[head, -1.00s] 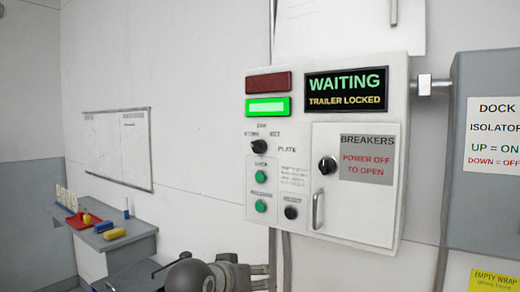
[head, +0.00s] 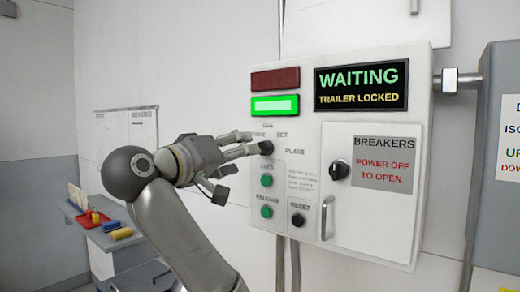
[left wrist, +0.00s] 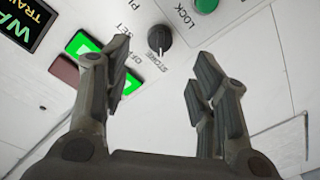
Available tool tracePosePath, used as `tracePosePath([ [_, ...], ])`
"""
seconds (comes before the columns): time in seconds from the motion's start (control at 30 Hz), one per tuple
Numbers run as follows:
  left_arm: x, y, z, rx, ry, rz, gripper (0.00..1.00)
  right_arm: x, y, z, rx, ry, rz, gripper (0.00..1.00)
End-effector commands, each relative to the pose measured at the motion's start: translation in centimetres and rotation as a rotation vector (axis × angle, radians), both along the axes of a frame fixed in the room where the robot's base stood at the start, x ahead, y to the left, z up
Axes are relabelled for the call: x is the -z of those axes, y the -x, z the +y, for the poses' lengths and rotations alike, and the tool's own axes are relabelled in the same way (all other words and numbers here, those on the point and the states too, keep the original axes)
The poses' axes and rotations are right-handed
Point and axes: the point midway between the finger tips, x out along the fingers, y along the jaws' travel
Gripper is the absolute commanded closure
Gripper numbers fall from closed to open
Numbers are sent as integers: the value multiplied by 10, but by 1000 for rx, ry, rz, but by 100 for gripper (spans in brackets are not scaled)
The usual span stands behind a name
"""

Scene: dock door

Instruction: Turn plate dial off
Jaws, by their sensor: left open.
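The plate dial, a round black knob (head: 266,148), sits on the white control box (head: 300,230), left of the word PLATE. In the left wrist view the dial (left wrist: 160,39) shows clearly, with OFF, SET and STORE printed around it. Its pointer seems turned toward STORE, but the mark is small. My left gripper (head: 238,168) is open and empty in front of the box's left side. In the head view its upper finger reaches close to the dial; I cannot tell whether they touch. In the wrist view the dial lies beyond the gap between the fingertips (left wrist: 155,70).
Green LOCK (head: 267,180) and RELEASE (head: 266,212) buttons and a black RESET button (head: 298,220) sit below the dial. The breaker door (head: 375,215) is shut, with a handle and black knob. The display (head: 361,86) reads WAITING, TRAILER LOCKED. A grey isolator box (head: 492,180) stands right.

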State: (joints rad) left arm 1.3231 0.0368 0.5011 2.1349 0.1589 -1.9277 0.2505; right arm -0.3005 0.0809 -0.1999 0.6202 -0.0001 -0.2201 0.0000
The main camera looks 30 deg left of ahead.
Motion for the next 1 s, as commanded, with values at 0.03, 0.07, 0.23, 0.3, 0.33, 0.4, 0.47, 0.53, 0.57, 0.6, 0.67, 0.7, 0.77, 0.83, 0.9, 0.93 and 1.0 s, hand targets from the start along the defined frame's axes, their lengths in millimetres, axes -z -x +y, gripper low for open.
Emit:
tracePosePath([
  [0.03, 0, -11, -1, 4, 1, 6, 46, -5, 0, 0, 0, 0, 0, 60],
  [0.07, -1, -17, -1, 4, 1, 7, 46, -7, 0, 0, 0, 0, 0, 60],
  [0.23, -2, -49, -1, 3, 0, 5, 46, -16, 0, 1, 0, -1, 1, 60],
  [0.3, -1, -61, -1, 3, 1, 5, 46, -19, 0, 1, 0, -1, 1, 60],
  [0.33, -1, -65, -1, 2, 0, 4, 46, -20, 0, 1, 0, -1, 1, 60],
  [0.4, -1, -74, 0, 1, -1, 3, 46, -22, 0, 1, 0, -1, 1, 60],
  [0.47, 0, -80, -1, 2, -1, 4, 46, -23, 0, 1, 0, -1, 1, 60],
  [0.53, 0, -84, 0, 0, -1, 2, 46, -24, 0, 1, 0, -1, 0, 60],
  [0.57, 0, -85, 0, 0, -1, 2, 46, -24, 0, 1, 0, -2, 0, 60],
  [0.6, 0, -86, 0, 0, -1, 2, 46, -24, 0, 1, 0, -2, 0, 60],
  [0.67, 1, -87, 0, 0, -1, 1, 46, -24, 0, 2, 0, -2, 0, 60],
  [0.7, 1, -87, 0, 0, -1, 1, 46, -24, 0, 2, 0, -2, 0, 60],
  [0.77, 1, -87, 0, -1, -1, 1, 46, -24, 0, 2, 0, -2, 0, 60],
  [0.83, 1, -87, 0, 0, -1, 1, 46, -24, 0, 2, 0, -2, 0, 60],
  [0.9, 1, -87, 0, 0, -1, 1, 52, -24, 0, 2, 0, -2, 0, 60],
  [0.93, 1, -87, 0, 0, -1, 1, 55, -24, 0, 2, 0, -2, 0, 60],
  [1.0, 1, -87, 0, 0, -1, 1, 64, -24, 0, 2, 0, -2, 0, 60],
])
